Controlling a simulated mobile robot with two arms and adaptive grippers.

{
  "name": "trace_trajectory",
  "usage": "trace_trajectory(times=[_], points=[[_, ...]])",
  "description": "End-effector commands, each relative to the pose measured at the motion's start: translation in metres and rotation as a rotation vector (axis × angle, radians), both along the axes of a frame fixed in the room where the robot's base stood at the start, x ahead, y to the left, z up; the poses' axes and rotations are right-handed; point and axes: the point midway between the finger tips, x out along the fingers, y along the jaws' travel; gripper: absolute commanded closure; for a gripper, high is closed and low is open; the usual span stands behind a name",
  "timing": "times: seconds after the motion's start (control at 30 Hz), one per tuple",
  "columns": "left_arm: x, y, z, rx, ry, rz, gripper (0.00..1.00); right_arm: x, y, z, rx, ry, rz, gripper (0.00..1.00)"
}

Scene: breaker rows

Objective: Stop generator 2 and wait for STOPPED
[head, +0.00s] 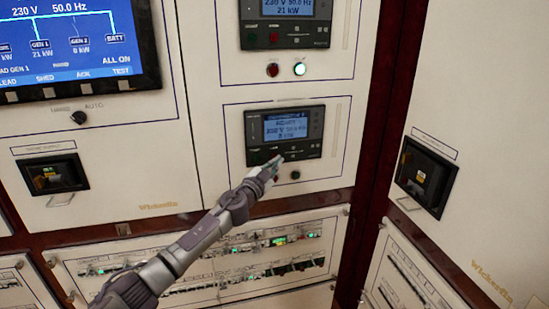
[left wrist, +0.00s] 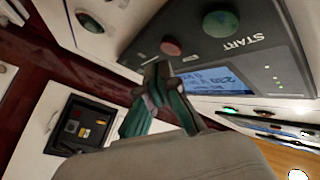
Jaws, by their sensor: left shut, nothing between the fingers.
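The lower generator controller (head: 312,118) is a dark unit with a lit blue screen (head: 286,129); its top line is too blurred to read. My left gripper (head: 273,166) is shut and empty at the controller's lower edge. In the left wrist view the controller appears turned over, with a green START button (left wrist: 221,23) and a red button (left wrist: 171,48). The fingertips (left wrist: 157,72) are close to the red button; I cannot tell whether they touch it. A dark lamp (head: 295,175) sits below the controller. My right gripper is not in view.
The upper controller (head: 286,22) reads 21 kW, with a bright green lamp (head: 299,69) below. The large display (head: 72,45) shows GEN 1 at 21 kW and GEN 2 at 0 kW. Breaker rows (head: 240,262) lie below; a black recessed handle (head: 425,177) is at right.

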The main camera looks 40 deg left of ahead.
Motion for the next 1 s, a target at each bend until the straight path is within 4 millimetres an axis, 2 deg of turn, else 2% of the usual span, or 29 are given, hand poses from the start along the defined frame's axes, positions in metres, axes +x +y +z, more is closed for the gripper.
trace_trajectory(times=[1.0], points=[[0.0055,0.0063,0.0002,-0.001,0.0,0.0,1.0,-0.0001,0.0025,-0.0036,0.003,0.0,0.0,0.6]])
